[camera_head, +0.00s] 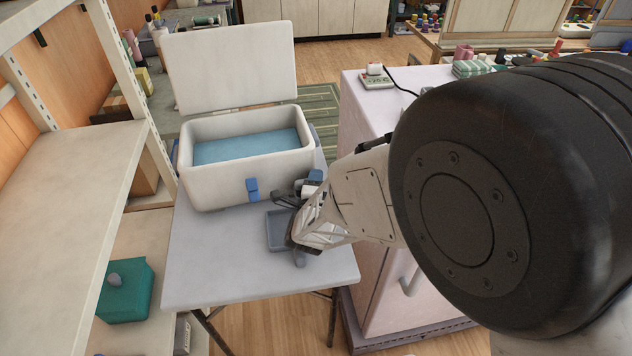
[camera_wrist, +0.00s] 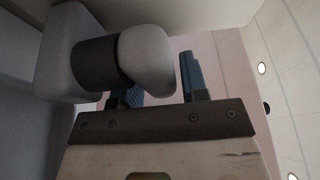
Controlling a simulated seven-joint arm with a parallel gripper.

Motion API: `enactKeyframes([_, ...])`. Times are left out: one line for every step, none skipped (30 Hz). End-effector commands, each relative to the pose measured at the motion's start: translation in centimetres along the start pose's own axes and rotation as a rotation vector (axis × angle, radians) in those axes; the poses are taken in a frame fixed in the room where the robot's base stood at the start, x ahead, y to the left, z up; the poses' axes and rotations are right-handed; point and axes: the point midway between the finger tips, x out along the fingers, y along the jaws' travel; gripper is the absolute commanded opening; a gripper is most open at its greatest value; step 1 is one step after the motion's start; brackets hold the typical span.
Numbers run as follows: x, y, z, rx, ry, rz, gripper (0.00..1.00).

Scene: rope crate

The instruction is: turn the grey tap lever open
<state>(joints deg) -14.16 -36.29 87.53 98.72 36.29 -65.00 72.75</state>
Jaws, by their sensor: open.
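A white cooler box (camera_head: 225,180) with its lid raised and blue water inside stands on a grey folding table. In the wrist view, a pale block with a dark collar and a rounded grey end, which looks like the tap with its lever (camera_wrist: 146,58), fills the upper left. It partly covers the left finger of my gripper (camera_wrist: 160,90). The fingers are apart, with nothing visibly held between them. In the head view my gripper is at the cooler's lower right front corner, where the wrist and fingers crowd the tap; I cannot tell whether they touch it.
A shallow blue-grey tray (camera_head: 277,244) lies on the table (camera_head: 220,270) beside my wrist. A blue latch (camera_head: 253,190) is on the cooler's front. A white cabinet (camera_head: 362,105) stands close on the right, and shelving (camera_head: 60,190) on the left. The table's front left is clear.

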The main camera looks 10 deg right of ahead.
Motion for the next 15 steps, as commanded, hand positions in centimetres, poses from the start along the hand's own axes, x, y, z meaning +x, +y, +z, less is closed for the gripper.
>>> enactKeyframes([0.00, -0.01, 0.00, 0.000, 0.000, 0.000, 0.37])
enactKeyframes([-0.01, -0.01, 0.01, 0.000, 0.000, 0.000, 0.33])
enactKeyframes([-0.01, -0.01, 0.01, 0.000, 0.000, 0.000, 0.27])
enactKeyframes([-0.01, -0.01, 0.01, 0.000, 0.000, 0.000, 0.22])
enactKeyframes([-0.01, -0.01, 0.01, 0.000, 0.000, 0.000, 0.17])
enactKeyframes([-0.01, -0.01, 0.01, 0.000, 0.000, 0.000, 0.11])
enactKeyframes([-0.01, -0.01, 0.01, 0.000, 0.000, 0.000, 0.07])
enactKeyframes([-0.01, -0.01, 0.01, 0.000, 0.000, 0.000, 0.06])
enactKeyframes([-0.01, -0.01, 0.01, 0.000, 0.000, 0.000, 0.06])
enactKeyframes([-0.02, -0.01, 0.01, 0.000, 0.001, 0.000, 0.06])
enactKeyframes([-0.02, -0.01, 0.01, 0.000, 0.002, 0.000, 0.06])
enactKeyframes([-0.03, 0.00, 0.01, 0.000, 0.004, 0.000, 0.06])
enactKeyframes([-0.04, 0.00, 0.01, 0.001, 0.006, 0.000, 0.06])
enactKeyframes([-0.06, 0.00, 0.01, 0.001, 0.009, 0.000, 0.06])
enactKeyframes([-0.08, 0.00, 0.02, 0.001, 0.013, 0.000, 0.06])
